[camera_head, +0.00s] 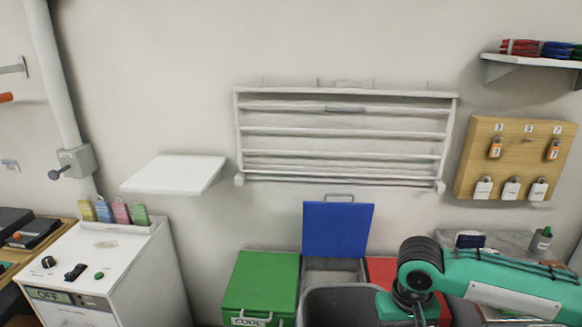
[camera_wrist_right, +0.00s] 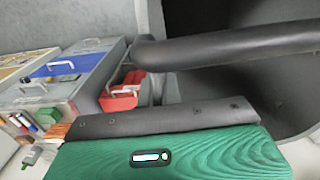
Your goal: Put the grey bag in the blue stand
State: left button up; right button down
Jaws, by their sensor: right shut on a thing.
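The blue stand (camera_head: 338,230) is between a green and a red one in the head view. Its blue lid is raised against the wall, and a grey opening shows below it. A dark grey, open-topped thing with a thick rounded rim, which I take for the grey bag (camera_head: 345,300), is in front of the stand, cut off by the lower edge. My right gripper (camera_head: 418,318) is at its right side, shut on it as far as I can tell. The bag's rim (camera_wrist_right: 230,46) and hollow inside fill the right of the wrist view. The fingertips' grip is hidden. My left gripper is not in view.
The green stand (camera_head: 262,285) has its lid down. The red stand (camera_head: 382,270) is partly behind my right arm. A white cabinet (camera_head: 115,260) is at the left. A white shelf (camera_head: 175,172) and a slatted rack (camera_head: 345,132) are on the wall.

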jog(key=shift+s+f, duration=1.7)
jog(key=shift+f, duration=0.25)
jog(key=shift+w, duration=0.1)
